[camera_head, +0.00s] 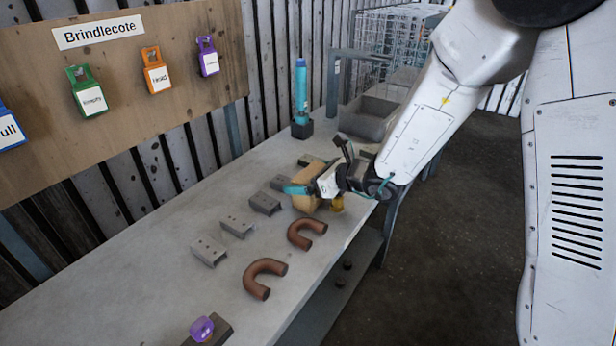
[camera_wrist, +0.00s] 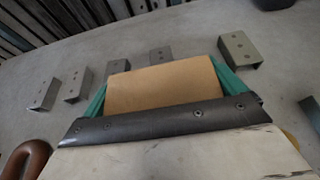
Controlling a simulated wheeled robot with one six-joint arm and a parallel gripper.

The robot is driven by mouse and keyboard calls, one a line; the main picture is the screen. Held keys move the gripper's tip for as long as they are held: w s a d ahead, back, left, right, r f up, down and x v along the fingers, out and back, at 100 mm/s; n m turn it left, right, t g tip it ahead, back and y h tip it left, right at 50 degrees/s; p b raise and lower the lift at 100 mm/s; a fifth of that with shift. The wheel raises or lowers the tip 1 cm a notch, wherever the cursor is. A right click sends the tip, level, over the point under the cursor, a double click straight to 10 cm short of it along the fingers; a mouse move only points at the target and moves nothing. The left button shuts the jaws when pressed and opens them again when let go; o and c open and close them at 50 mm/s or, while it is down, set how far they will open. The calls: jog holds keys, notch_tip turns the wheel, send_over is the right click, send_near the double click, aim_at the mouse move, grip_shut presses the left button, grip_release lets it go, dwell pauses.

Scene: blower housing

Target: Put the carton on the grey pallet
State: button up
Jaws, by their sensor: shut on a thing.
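The carton (camera_head: 306,203) is a plain tan box at the bench's right side in the head view, partly hidden by my gripper (camera_head: 311,190). In the wrist view the carton (camera_wrist: 163,88) lies between the two teal fingers of my gripper (camera_wrist: 163,80), which press on its left and right sides. My gripper is shut on the carton. Whether the carton touches the bench or is just above it, I cannot tell. I cannot make out a grey pallet in either view.
The long grey bench (camera_head: 160,265) bears several grey metal brackets (camera_head: 237,226), two brown U-shaped pipes (camera_head: 265,278) and a purple piece (camera_head: 202,329). A teal bottle-like object (camera_head: 301,92) and a grey open bin (camera_head: 368,117) stand at the far end. Coloured padlocks hang on a board (camera_head: 120,85).

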jog(key=shift+f, duration=0.15)
jog(key=o, duration=0.7)
jog(key=v, duration=1.2)
jog(key=s+a+r+n+g, duration=0.1)
jog(key=s+r+n+g, duration=0.25)
jog(key=s+n, duration=0.5)
jog(key=s+r+n+g, duration=0.3)
jog(key=s+r+n, duration=0.2)
jog(key=s+n, duration=0.3)
jog(key=s+d+n+h, duration=0.3)
jog(key=s+d, duration=0.1)
jog(key=d, duration=0.1)
jog(key=s+d+r+n+h, duration=0.1)
jog(key=s+d+n+h, duration=0.2)
jog(key=s+d+h, duration=0.1)
jog(key=s+d+r+n+h, duration=0.1)
jog(key=s+d+n+h, duration=0.2)
jog(key=s+d, duration=0.1)
jog(key=shift+s+d+g+h, duration=0.25)
jog(key=shift+d+h, duration=0.05)
jog(key=shift+d, duration=0.6)
